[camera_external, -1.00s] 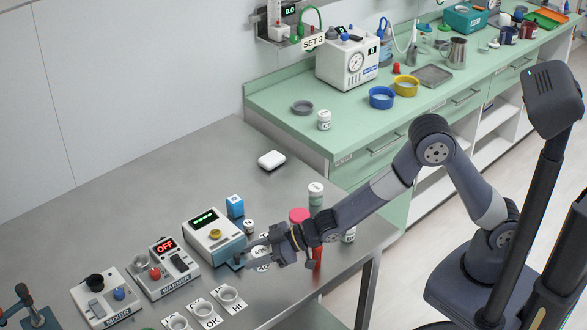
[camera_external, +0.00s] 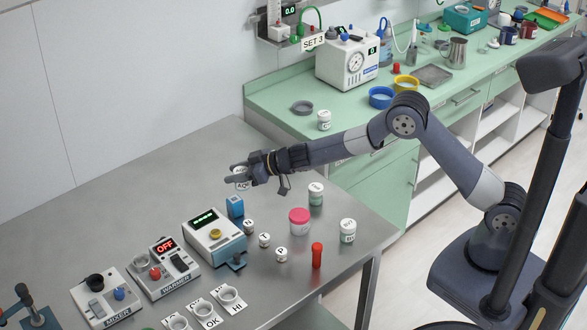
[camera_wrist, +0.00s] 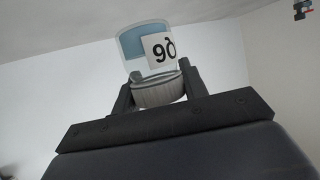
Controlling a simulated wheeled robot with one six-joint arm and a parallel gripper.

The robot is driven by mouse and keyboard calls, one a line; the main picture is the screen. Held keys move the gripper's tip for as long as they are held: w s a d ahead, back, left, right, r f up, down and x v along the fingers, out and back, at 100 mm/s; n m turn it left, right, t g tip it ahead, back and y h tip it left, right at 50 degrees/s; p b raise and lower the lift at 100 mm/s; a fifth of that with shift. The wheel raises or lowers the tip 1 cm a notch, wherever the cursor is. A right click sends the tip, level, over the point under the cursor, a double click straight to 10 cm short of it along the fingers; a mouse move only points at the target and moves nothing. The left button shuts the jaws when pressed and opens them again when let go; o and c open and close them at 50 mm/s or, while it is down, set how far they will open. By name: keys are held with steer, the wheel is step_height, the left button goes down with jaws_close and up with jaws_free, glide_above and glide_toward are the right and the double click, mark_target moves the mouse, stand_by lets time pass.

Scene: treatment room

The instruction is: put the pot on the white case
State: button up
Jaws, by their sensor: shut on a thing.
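My gripper (camera_external: 248,173) is raised over the back of the steel table and shut on a pot (camera_external: 241,182). The pot has a white label, which reads roughly "AQ" in the external view. In the wrist view the pot (camera_wrist: 145,45) is clear and pale blue with a ribbed whitish lid. There my gripper (camera_wrist: 158,88) has a finger on each side of the lid.
Small pots (camera_external: 264,240), a pink-lidded jar (camera_external: 299,223), white jars (camera_external: 347,231) and a red tube (camera_external: 317,256) stand at the table's right. The back left is clear.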

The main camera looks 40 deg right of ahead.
steer(key=w+d+r+m+t+h+p, duration=0.1)
steer(key=w+d+m+h+p, duration=0.1)
steer(key=w+d, duration=0.8)
steer(key=w+d+m+t+h+p, duration=0.15)
steer(key=w+d, duration=0.45)
steer(key=d, duration=0.7)
steer(key=shift+h, duration=0.35)
steer(key=shift+s+d+f+b, duration=0.1)
steer(key=shift+f+b, duration=1.4)
steer(key=shift+f, duration=0.95)
steer(key=shift+s+d+f+b, duration=0.1)
steer(key=shift+f+b, duration=1.4)
steer(key=shift+f, duration=0.95)
steer(key=shift+f, duration=0.1)
steer(key=shift+f, duration=0.15)
steer(key=o, duration=1)
